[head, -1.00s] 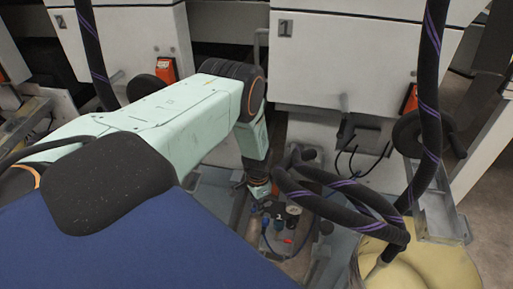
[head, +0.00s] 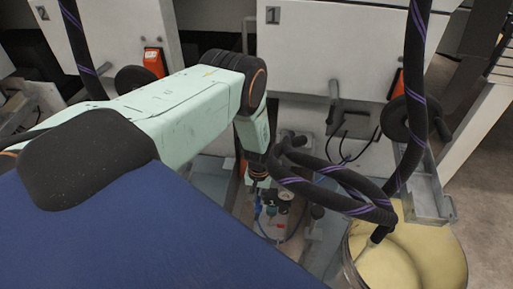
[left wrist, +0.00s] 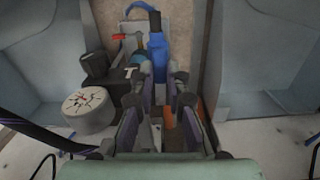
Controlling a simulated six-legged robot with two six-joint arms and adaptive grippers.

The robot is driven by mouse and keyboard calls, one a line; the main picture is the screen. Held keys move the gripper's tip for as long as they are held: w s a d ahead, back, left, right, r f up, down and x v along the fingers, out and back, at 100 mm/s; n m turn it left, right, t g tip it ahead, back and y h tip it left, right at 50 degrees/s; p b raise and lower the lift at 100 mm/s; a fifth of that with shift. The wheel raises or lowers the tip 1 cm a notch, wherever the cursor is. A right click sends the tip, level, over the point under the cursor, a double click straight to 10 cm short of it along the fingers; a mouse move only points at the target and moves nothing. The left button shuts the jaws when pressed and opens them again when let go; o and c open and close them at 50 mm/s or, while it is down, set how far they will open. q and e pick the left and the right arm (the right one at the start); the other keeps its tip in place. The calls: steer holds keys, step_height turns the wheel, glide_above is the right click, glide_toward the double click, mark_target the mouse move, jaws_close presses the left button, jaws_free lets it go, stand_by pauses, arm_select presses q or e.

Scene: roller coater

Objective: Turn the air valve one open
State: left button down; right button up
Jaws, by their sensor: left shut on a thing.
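The air valve assembly (head: 272,208) sits low on the machine floor in the head view, with blue fittings, a gauge and a small red part. My left gripper (left wrist: 161,76) comes down onto it from above. In the left wrist view its two fingers close around the lower end of an upright blue valve part (left wrist: 157,42). The exact contact is partly hidden between the fingers. A round white-faced gauge (left wrist: 89,107) and a black knob (left wrist: 95,65) stand left of the fingers. A red handle (left wrist: 131,37) lies beyond them. My right gripper is not in view.
Thick black hoses with purple stripes (head: 345,190) loop just right of the assembly. A drum of yellow material (head: 410,262) stands at lower right. White machine panels (head: 340,50) rise behind. Grey-blue metal walls (left wrist: 262,60) flank the valve space.

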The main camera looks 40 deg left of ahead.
mark_target(259, 199)
arm_select(q)
steer(key=shift+w+d+n, duration=0.1)
steer(key=shift+w+n, duration=0.05)
steer(key=shift+n, duration=0.25)
steer(key=c, duration=1.3)
jaws_free()
step_height(259, 199, up, 12)
steer(key=shift+r, duration=0.1)
